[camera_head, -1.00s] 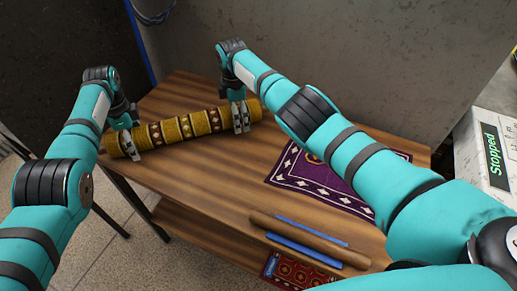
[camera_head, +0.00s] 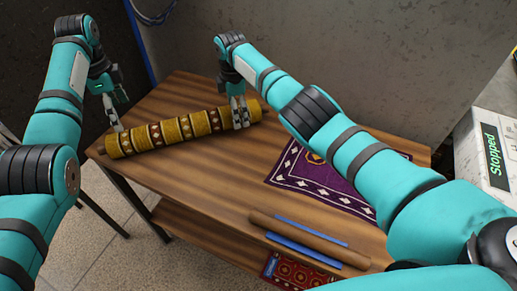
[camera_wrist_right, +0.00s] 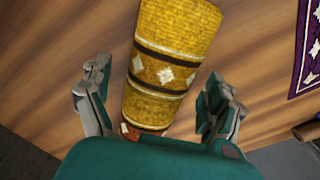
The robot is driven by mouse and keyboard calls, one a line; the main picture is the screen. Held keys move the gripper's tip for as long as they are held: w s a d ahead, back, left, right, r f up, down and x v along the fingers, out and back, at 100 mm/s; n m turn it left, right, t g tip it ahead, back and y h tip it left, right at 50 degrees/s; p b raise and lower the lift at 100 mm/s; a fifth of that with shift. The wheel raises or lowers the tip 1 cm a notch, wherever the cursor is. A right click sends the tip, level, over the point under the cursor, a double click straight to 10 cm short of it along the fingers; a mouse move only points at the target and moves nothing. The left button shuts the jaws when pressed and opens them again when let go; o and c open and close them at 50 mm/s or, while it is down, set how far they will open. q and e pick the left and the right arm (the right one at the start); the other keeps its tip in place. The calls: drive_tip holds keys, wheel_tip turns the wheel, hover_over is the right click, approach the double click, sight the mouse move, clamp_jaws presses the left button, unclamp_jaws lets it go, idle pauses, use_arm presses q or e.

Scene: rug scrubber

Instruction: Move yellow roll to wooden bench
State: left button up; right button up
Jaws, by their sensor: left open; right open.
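The yellow roll (camera_head: 185,129), with dark bands and white diamonds, lies on the wooden bench (camera_head: 205,185) along its far left part. My right gripper (camera_head: 240,122) is at the roll's right end, open, with its fingers around the roll. In the right wrist view the roll (camera_wrist_right: 160,75) lies between the two spread fingers (camera_wrist_right: 158,103), with gaps at both sides. My left gripper (camera_head: 115,115) is open and empty, raised just above and beyond the roll's left end.
A purple patterned rug (camera_head: 315,178) lies on the bench at right, partly under my right arm. A brown roll (camera_head: 308,240) with blue strips lies near the front edge. A red rug (camera_head: 290,272) shows below. A box with a "Stopped" display (camera_head: 492,155) stands at right.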

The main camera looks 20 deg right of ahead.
wheel_tip(320, 180, up, 10)
drive_tip(key=shift+f, duration=0.1)
idle(0.5)
